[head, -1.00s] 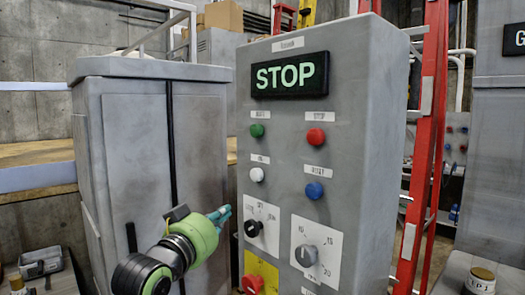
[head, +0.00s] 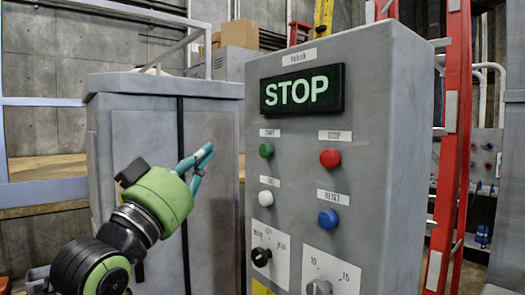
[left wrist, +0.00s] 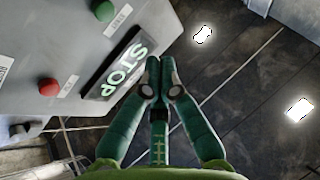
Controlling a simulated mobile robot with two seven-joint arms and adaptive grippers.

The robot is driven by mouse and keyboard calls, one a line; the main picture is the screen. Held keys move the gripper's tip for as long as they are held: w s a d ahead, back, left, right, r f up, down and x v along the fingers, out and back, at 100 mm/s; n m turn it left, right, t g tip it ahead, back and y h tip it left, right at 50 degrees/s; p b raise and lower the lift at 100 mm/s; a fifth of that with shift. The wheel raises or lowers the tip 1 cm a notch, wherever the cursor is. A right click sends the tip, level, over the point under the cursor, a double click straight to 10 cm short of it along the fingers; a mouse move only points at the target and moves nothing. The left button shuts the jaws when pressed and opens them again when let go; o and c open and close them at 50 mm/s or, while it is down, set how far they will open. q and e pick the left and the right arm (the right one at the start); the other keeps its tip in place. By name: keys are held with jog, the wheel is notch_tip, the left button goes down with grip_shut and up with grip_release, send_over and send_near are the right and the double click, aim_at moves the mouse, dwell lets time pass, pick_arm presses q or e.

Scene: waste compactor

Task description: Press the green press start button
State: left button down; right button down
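The green start button (head: 266,151) is on the upper left of the grey control panel (head: 375,130), under a small label and below the lit STOP sign (head: 302,90). My left gripper (head: 207,151) is in front of the grey cabinet, to the left of the green button and apart from it. Its teal fingers are together with nothing between them. In the left wrist view the closed fingers (left wrist: 160,62) are beside the STOP sign, and the green button (left wrist: 103,10) shows at the top edge. My right gripper is not in view.
A red stop button (head: 330,158), a white button (head: 266,198) and a blue reset button (head: 328,219) are near the green one. A black knob (head: 261,257) is lower. A grey cabinet (head: 135,135) stands left; a red ladder (head: 455,130) stands right.

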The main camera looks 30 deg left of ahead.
aim_at(265, 151)
pick_arm(q)
jog(key=w+d+p, duration=0.3)
jog(key=w+p, duration=0.3)
jog(key=w, duration=0.2)
jog(key=shift+d+p, duration=0.15)
jog(key=shift+p, duration=0.2)
jog(key=shift+w, duration=0.2)
dwell(1.2)
jog(key=shift+w+d, duration=0.15)
jog(key=shift+w, duration=0.15)
jog(key=shift+w+d, duration=0.2)
jog(key=shift+w, duration=0.25)
dwell(0.8)
jog(key=shift+s, duration=0.15)
jog(key=shift+s+a+p, duration=0.35)
jog(key=shift+s, duration=0.3)
jog(key=shift+s, duration=0.1)
